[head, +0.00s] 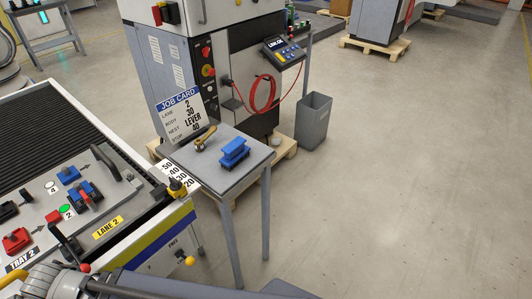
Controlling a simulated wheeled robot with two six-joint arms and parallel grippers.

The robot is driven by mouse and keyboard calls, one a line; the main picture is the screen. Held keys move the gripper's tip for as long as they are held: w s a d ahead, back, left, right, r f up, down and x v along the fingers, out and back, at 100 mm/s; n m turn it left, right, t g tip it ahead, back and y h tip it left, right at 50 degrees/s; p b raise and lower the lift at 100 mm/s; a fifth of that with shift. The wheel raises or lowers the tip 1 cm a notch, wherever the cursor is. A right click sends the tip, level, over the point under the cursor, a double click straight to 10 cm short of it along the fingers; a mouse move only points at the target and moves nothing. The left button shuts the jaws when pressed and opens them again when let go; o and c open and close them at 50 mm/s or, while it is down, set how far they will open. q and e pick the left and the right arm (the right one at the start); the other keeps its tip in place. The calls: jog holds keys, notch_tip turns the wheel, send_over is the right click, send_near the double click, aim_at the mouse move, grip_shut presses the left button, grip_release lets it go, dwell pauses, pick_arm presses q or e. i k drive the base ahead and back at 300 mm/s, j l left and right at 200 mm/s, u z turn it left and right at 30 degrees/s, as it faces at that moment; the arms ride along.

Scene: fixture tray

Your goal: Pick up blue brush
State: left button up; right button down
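A blue block-shaped object (234,152), which looks like the blue brush, sits on the grey top of a small side table (218,180). It has a raised blue upper part along its length. A brass-coloured piece with a dark handle (204,140) lies behind it to the left, apart from it. Nothing covers the blue object. Parts of my own arms show along the bottom edge, well below the small table. Neither gripper's fingers can be made out in this view.
A job card (181,115) stands at the table's back left. The fixture tray bench (150,232) with red and blue parts fills the left. A machine cabinet (190,60) stands behind, and a grey bin (313,122) is behind right. Floor at right is clear.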

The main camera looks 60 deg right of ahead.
aim_at(235, 152)
jog(key=z, duration=1.95)
jog(key=j+z, duration=0.35)
jog(key=k+j+z, duration=0.15)
jog(key=z, duration=0.25)
